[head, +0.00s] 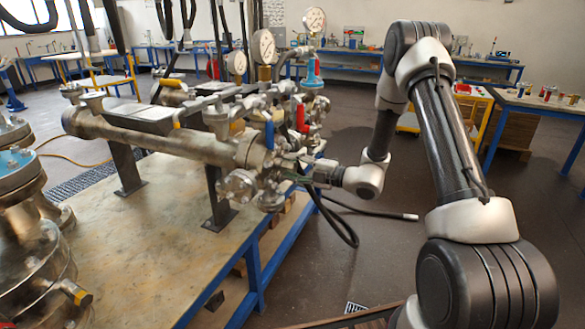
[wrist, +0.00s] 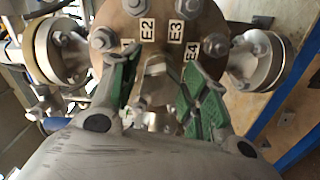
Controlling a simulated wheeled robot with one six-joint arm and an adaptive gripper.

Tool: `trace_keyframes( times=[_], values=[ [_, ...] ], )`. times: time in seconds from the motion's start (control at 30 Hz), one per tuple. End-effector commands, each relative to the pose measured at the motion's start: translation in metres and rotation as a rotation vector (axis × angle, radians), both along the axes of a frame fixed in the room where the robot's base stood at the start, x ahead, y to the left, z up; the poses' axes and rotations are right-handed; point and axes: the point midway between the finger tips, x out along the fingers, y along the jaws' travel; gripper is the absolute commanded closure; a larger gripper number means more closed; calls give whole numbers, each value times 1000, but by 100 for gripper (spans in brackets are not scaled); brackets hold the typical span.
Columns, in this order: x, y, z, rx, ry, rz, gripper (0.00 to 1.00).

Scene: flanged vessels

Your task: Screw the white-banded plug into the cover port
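My gripper (wrist: 163,66) is in front of the round, bolted cover (wrist: 158,22) in the wrist view. Its green-padded fingers stand apart, with clear space on both sides of a small pale metal piece (wrist: 155,68) between them. I cannot tell whether this piece is the plug or part of the port; no white band can be made out. The cover carries the labels E2, E3 and E4, and one more half hidden behind the left finger. In the head view my gripper (head: 312,173) is at the near right end of the horizontal vessel (head: 165,140).
Flanged side nozzles stand left (wrist: 55,50) and right (wrist: 262,60) of the cover, close to the fingers. Gauges (head: 263,47) and valves crowd above the vessel end. A black hose (head: 340,225) hangs below. The floor to the right is mostly open.

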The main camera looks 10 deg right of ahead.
Motion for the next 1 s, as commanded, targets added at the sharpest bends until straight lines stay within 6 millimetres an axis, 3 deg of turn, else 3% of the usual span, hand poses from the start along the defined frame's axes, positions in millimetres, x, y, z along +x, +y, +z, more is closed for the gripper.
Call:
trace_keyframes(
  times=[0.43,0.8,1.0],
  values=[
    [-5,-8,0,-1,-1,0,45],
    [-50,-71,0,0,0,-4,45],
    [-67,-93,0,-1,-1,-1,45]
  ],
)
